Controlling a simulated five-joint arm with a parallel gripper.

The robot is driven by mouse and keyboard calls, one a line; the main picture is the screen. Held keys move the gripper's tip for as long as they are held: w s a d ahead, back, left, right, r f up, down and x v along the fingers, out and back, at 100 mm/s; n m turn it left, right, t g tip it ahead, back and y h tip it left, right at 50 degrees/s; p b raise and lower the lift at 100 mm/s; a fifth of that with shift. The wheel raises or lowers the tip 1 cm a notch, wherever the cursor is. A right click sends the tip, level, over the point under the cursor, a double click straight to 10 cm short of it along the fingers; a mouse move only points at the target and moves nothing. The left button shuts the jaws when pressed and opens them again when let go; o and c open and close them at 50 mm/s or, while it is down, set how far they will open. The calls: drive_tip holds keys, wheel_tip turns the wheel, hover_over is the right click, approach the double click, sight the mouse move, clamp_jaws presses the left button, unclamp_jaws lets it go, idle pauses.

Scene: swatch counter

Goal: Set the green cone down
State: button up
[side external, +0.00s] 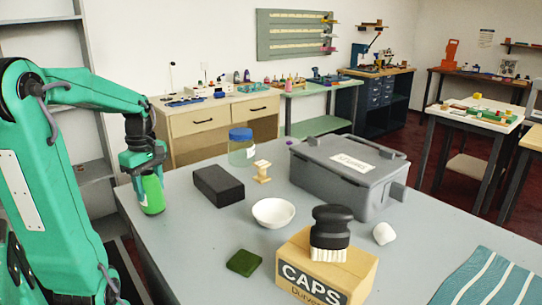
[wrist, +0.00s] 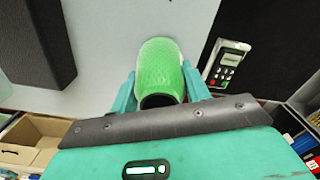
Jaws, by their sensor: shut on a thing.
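The green cone (side external: 151,194) is in my gripper (side external: 147,170), near the left edge of the grey table (side external: 190,250). It looks upright, with its lower part showing below the jaws; I cannot tell whether its base touches the table. In the wrist view, the textured bright green cone (wrist: 160,62) sits between the two teal fingers of my gripper (wrist: 158,84), which is shut on it. The end nearest the wrist camera looks dark, and part of it is hidden behind the gripper's edge.
A black block (side external: 218,186) lies right of the cone. A dark green pad (side external: 244,262) and a CAPS box (side external: 320,282) with a brush (side external: 331,230) are nearer.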

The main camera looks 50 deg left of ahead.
drive_tip(key=shift+f, duration=0.1)
drive_tip(key=o, duration=1)
drive_tip(key=shift+o, duration=0.2)
wheel_tip(320, 180, up, 12)
idle(0.3)
idle(0.5)
